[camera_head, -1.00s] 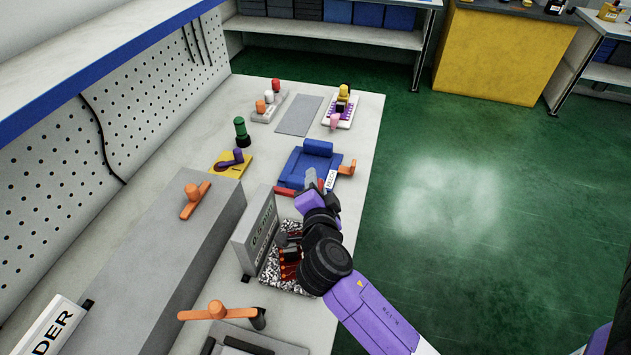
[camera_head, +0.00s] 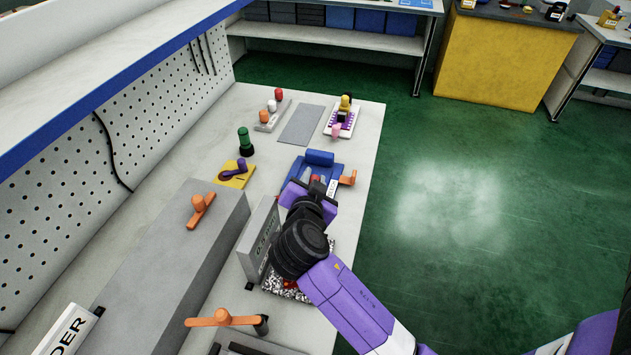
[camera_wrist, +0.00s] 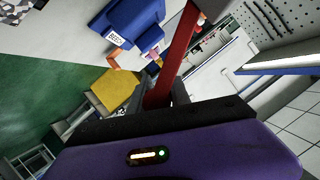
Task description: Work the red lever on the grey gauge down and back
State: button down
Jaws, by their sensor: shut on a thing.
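The grey gauge (camera_head: 258,243) is an upright grey block with lettering, left of my arm in the head view. The red lever (camera_wrist: 175,60) shows in the wrist view as a long red bar running down between my jaws, with a grey part at its upper end. My gripper (camera_head: 317,186) is shut on the red lever, just in front of the blue fixture. In the head view my wrist and gripper hide most of the lever and part of the gauge.
The blue fixture (camera_head: 298,176) with an orange handle (camera_head: 348,178) lies just beyond my gripper. A speckled board (camera_head: 272,284) sits under my arm. A long grey housing (camera_head: 165,270) stands to the left. The yellow plate (camera_head: 232,181) has a purple lever.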

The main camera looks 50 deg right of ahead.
jog(key=shift+w+a+r, duration=0.15)
jog(key=shift+w+r, duration=0.1)
jog(key=shift+r, duration=0.15)
jog(key=c, duration=1.2)
grip_release()
jog(key=b+v, duration=0.1)
jog(key=v, duration=0.6)
jog(key=shift+s+a+r+b, duration=0.15)
jog(key=shift+s+a+b, duration=0.05)
jog(key=shift+a+b, duration=0.2)
